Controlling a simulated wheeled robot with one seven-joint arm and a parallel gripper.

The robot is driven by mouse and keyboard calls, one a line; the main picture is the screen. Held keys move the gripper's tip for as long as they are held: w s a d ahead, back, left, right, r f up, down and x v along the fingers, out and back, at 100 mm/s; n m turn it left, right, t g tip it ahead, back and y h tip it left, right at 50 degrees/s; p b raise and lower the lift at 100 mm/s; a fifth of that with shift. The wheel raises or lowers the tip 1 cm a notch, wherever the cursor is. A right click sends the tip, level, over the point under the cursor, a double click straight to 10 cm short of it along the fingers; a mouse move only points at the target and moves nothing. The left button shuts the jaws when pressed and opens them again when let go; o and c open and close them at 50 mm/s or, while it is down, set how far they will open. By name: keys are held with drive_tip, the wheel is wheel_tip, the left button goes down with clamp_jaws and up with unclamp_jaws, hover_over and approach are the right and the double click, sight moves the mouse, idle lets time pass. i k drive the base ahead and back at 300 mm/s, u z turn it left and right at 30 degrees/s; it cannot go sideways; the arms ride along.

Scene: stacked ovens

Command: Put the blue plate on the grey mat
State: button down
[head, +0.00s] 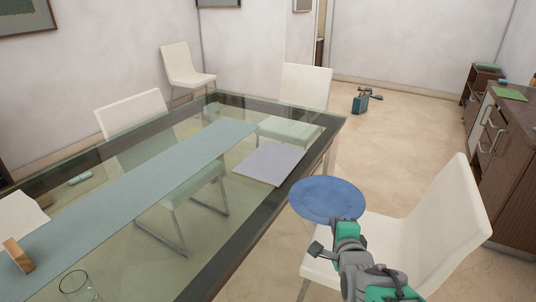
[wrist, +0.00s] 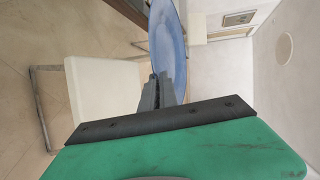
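The blue plate (head: 327,198) is held in the air by my gripper (head: 346,222), beside the right edge of the glass table and partly in front of a white chair. In the wrist view the plate (wrist: 168,45) appears edge-on between the fingers of my gripper (wrist: 160,88), which are shut on its rim. The grey mat (head: 269,163) lies flat and bare on the glass table, to the left of and beyond the plate. The plate is apart from the mat.
The glass table (head: 230,245) carries a long blue-grey runner (head: 150,195), a drinking glass (head: 76,286) and a wooden block (head: 18,255). A white chair (head: 430,215) stands close by my arm. A brown cabinet (head: 508,170) is at the right.

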sight(277, 162)
drive_tip(key=u, duration=0.6)
drive_tip(key=i, duration=0.85)
drive_tip(key=u, duration=0.85)
